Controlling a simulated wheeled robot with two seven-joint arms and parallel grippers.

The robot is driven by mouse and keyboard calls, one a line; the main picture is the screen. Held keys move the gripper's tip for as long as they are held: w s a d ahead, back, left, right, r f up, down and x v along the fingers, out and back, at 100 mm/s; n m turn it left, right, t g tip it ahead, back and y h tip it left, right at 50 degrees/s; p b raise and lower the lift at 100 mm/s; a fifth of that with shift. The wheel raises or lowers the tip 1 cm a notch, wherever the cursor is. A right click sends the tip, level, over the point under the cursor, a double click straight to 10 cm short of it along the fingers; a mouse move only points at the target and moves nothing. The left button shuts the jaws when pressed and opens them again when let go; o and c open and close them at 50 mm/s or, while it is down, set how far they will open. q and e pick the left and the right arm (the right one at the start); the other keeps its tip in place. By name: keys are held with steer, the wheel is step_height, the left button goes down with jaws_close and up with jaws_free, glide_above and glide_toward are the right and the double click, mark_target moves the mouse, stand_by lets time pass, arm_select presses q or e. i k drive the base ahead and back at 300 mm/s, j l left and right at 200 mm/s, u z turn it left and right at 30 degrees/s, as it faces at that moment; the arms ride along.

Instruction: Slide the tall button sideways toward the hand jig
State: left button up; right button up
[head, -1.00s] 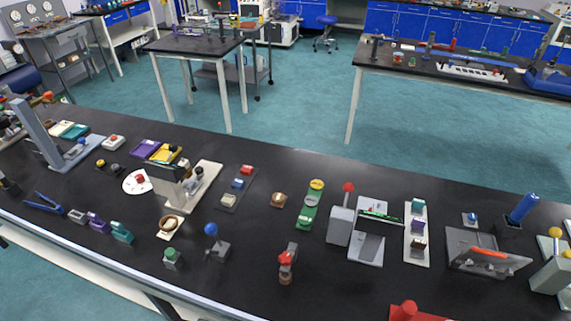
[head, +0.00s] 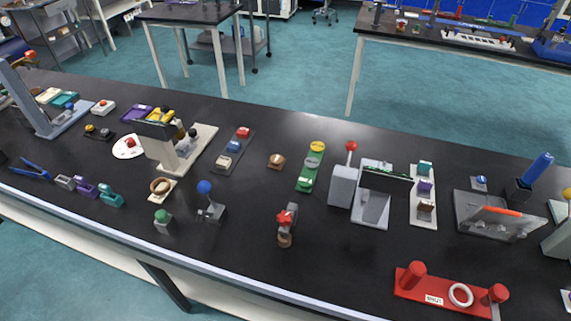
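Neither gripper is in the head view. At the front right of the black bench lies a red plate (head: 432,290) with a white label. A taller red cylinder (head: 413,273) stands at its left end and a shorter red one (head: 497,293) at its right end. A white ring (head: 460,295) lies between them. A green button on a grey block (head: 162,221) stands front left. I cannot tell for certain which piece is the tall button or which is the hand jig.
A red-knobbed grey box (head: 344,186) and a tilted grey panel stand (head: 495,218) are behind the red plate. The bench (head: 340,270) is clear left of the red plate.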

mark_target(284, 244)
steer(key=k+j+z, duration=0.2)
steer(key=j+z, duration=0.2)
steer(key=k+j+z, duration=0.55)
steer(key=z, duration=0.2)
